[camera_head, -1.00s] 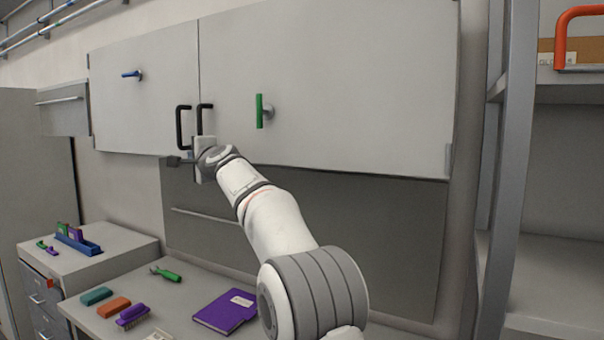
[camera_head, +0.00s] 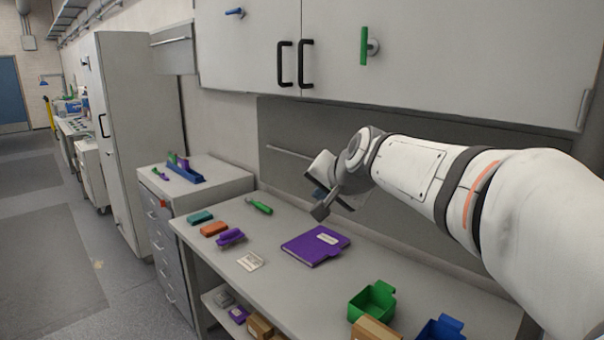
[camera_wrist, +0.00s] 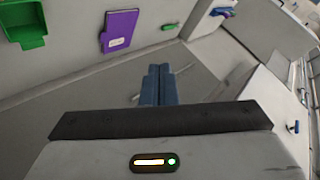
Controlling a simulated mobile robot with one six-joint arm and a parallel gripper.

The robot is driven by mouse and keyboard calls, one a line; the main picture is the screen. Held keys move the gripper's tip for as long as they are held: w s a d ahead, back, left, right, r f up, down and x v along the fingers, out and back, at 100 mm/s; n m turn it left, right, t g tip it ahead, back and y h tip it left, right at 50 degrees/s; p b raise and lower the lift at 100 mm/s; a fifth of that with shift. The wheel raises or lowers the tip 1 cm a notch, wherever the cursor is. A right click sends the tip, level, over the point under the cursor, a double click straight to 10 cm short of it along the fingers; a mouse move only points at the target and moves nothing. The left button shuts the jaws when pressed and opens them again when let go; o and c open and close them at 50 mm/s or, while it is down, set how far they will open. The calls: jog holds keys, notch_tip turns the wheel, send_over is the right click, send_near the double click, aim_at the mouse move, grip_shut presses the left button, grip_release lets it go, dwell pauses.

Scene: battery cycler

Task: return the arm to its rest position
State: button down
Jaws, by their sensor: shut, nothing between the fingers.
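My gripper (camera_head: 321,203) hangs at the end of my white arm in the head view, above the bench and in front of the grey back panel, just above the purple binder. In the wrist view its two blue-grey fingers (camera_wrist: 156,84) are together with nothing between them. My arm reaches in from the right side of the head view, bent down at the wrist. Nothing is seen touching the gripper.
The bench (camera_head: 290,278) bears a purple binder (camera_head: 316,246), a green bin (camera_head: 372,302), a blue bin (camera_head: 440,328), and several small blocks and tools at left. Wall cabinets with black handles (camera_head: 306,64) hang above. Floor at left (camera_head: 50,240) is clear.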

jog(key=s+d+f+n+g+h, duration=0.1)
jog(key=s+d+f+g, duration=0.1)
jog(key=s+f, duration=0.4)
jog(key=s+d+f+n+g+h, duration=0.1)
jog(key=s+d+f, duration=0.4)
jog(key=s, duration=0.7)
jog(key=s+d+f+n+g+h, duration=0.2)
jog(key=s+d+f+n+g, duration=0.1)
jog(key=s+f, duration=0.5)
jog(key=shift+s+d+f+g, duration=0.3)
jog(key=shift+s+d+f, duration=0.1)
jog(key=shift+s+d, duration=0.15)
jog(key=c, duration=2.2)
grip_release()
jog(key=shift+w, duration=0.1)
